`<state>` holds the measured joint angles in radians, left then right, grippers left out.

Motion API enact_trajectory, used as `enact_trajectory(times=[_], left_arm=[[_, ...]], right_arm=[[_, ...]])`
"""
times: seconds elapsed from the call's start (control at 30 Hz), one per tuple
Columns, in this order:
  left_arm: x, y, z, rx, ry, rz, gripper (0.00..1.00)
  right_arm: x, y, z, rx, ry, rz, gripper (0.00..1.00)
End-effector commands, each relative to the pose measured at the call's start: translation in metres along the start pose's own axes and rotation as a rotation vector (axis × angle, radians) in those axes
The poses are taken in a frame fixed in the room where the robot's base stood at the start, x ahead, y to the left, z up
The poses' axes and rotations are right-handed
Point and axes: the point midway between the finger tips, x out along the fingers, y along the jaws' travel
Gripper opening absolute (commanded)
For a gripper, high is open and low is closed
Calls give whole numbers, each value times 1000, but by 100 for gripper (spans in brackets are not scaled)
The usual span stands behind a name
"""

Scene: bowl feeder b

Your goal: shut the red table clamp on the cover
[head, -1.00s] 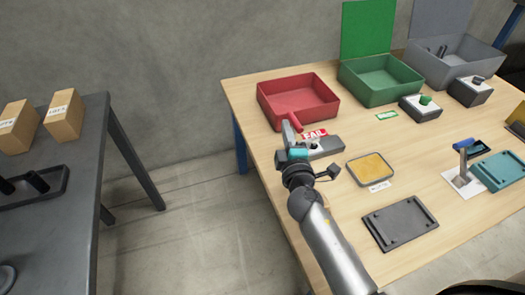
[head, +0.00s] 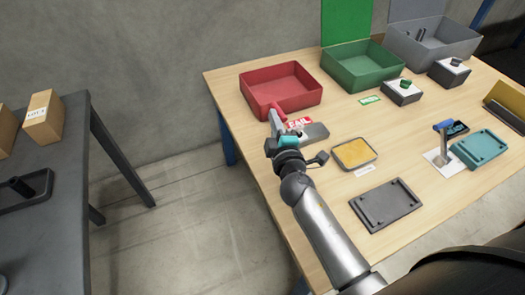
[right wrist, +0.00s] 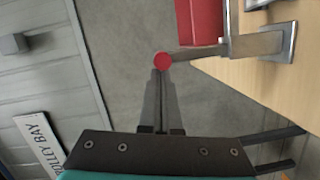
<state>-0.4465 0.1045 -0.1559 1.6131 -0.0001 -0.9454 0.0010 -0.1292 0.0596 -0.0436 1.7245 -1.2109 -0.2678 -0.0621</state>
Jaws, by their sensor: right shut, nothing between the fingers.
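The red clamp's round red knob (right wrist: 163,62) sits at the end of a grey metal lever in the right wrist view. The lever runs right to a grey bracket (right wrist: 283,42) by the wooden table. My right gripper (right wrist: 160,80) is shut and empty; its fingertips are right at the knob, and I cannot tell whether they touch it. In the head view my right gripper (head: 274,118) is at the table's left edge, near a grey plate (head: 312,134). A teal plate (head: 478,148) lies at the right; I cannot tell which plate is the cover. My left gripper is not in view.
A red bin (head: 280,100) stands just behind my right gripper, with a green bin (head: 362,75) beside it. A yellow-filled tray (head: 354,153) and a dark plate (head: 385,205) lie right of my arm. A blue-handled clamp (head: 443,127) stands near the teal plate.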

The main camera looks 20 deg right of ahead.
Motion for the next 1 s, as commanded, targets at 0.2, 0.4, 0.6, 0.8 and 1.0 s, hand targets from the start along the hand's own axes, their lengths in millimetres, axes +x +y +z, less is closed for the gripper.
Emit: enact_trajectory(times=[0.2, 0.4, 0.6, 0.8, 1.0], left_arm=[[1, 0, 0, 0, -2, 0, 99], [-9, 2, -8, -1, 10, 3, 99], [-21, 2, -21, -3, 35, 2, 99], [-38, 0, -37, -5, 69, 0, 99], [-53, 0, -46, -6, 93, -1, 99]], right_arm=[[-28, -2, 1, 0, -2, -3, 0], [-63, -3, 1, 2, -2, -4, 0], [-96, -3, 1, 2, -1, -3, 0], [-127, -3, 1, 1, -3, -2, 0], [-142, -2, 0, 2, 0, -1, 0]])
